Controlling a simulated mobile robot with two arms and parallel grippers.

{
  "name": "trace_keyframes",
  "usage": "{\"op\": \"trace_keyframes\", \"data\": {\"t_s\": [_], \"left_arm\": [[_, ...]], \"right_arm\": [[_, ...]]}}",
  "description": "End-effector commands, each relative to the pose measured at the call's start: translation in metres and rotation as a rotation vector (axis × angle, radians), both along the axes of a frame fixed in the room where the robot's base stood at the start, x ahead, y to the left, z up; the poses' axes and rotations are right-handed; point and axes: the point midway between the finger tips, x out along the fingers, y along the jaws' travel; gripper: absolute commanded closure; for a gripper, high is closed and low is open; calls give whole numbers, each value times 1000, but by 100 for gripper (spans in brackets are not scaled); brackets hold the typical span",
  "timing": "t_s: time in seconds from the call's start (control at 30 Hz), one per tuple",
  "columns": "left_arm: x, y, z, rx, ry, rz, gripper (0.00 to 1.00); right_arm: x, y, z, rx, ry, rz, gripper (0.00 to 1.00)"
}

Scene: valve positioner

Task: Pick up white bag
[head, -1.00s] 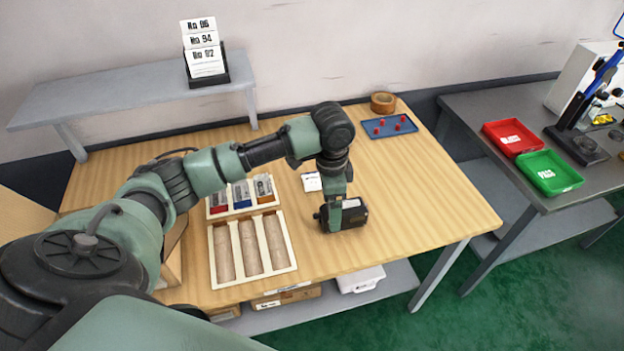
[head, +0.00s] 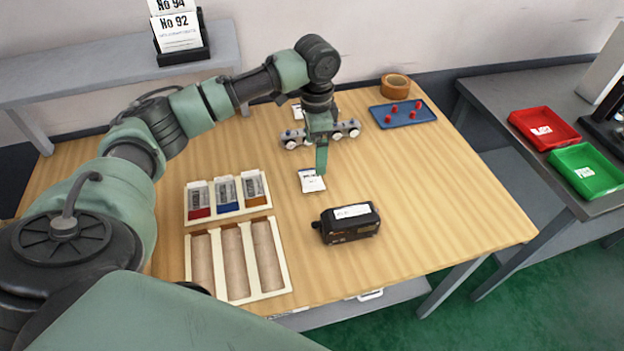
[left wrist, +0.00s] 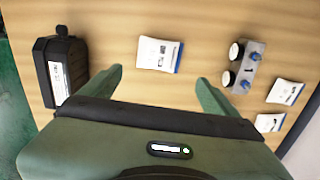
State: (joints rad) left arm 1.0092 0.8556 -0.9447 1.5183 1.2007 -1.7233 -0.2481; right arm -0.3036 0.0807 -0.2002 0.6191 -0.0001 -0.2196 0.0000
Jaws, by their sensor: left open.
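A small white bag (head: 311,180) with dark print lies flat on the wooden table, just in front of my left gripper in the head view. It also shows in the left wrist view (left wrist: 159,54), ahead of the gap between the fingers. My left gripper (head: 321,165) points down, open and empty, apart from the bag. Its two spread fingers show in the left wrist view (left wrist: 160,88). Further white packets (left wrist: 285,91) lie at the right of the left wrist view; one packet (head: 297,112) shows behind the gripper in the head view. My right gripper is not in view.
A black device (head: 347,222) stands in front of the bag. A metal block with round gauges (head: 348,130) is partly behind the gripper. A compartment tray (head: 228,196) is on the left, a blue tray (head: 402,113) and tape roll (head: 395,85) at the back. The table's right side is clear.

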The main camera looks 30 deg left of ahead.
Motion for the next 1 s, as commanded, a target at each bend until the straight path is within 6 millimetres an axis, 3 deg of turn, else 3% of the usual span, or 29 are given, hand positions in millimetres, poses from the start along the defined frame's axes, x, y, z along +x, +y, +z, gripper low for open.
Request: {"op": "trace_keyframes", "data": {"t_s": [0.1,0.37,0.7,1.0], "left_arm": [[0,0,-12,0,0,1,10],[-3,0,-37,-1,2,0,10],[-12,-1,-82,1,1,0,10],[-12,-1,-87,1,-1,-1,13]], "right_arm": [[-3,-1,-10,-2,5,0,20],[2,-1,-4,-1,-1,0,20],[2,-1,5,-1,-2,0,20],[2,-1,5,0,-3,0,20]]}}
